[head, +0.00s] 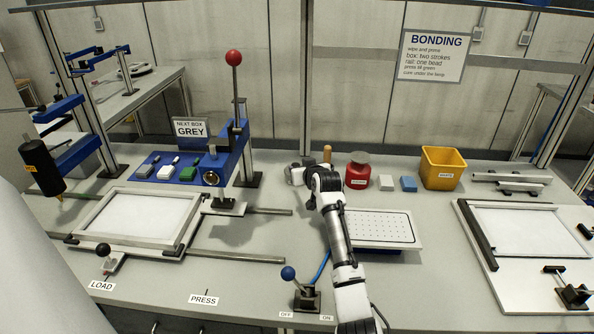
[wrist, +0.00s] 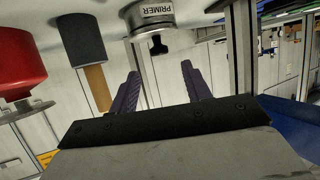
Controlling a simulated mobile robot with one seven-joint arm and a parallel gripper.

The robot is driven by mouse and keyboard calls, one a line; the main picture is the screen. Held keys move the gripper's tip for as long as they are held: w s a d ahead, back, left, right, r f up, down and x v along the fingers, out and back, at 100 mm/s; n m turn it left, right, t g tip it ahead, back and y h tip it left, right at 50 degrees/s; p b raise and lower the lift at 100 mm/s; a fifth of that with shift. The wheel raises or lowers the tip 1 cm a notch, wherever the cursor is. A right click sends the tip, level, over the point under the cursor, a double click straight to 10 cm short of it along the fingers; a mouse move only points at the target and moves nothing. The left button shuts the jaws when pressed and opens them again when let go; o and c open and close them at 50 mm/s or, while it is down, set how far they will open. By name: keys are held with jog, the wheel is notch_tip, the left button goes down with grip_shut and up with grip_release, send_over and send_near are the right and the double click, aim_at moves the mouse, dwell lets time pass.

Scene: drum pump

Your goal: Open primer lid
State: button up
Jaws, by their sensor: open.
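The primer tin (wrist: 150,22) is at the top of the wrist view, which looks upside down. It is a silver can with a PRIMER label. A black knob (wrist: 158,46) stands out from its lid end, and the lid appears to be on. My gripper (wrist: 168,76) is open, its two purple fingers apart with nothing between them. The knob shows beyond the fingertips, roughly between them, and no contact shows. In the head view my arm's end is at the back middle of the bench and hides most of that spot, so the tin is not clear there.
A perforated white tray (head: 405,235) lies in front. A yellow bin (head: 442,168) stands at back right; a press (head: 236,130) with a red knob stands left.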

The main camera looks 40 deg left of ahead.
aim_at(296, 165)
jog(key=b+x, duration=0.3)
jog(key=x, duration=0.1)
jog(key=shift+w+f, duration=0.1)
jog(key=shift+f, duration=0.2)
jog(key=shift+w+a+f+b, duration=0.15)
jog(key=shift+w+a+b, duration=0.45)
jog(key=shift+a+b, duration=0.25)
jog(key=shift+c, duration=0.2)
grip_shut()
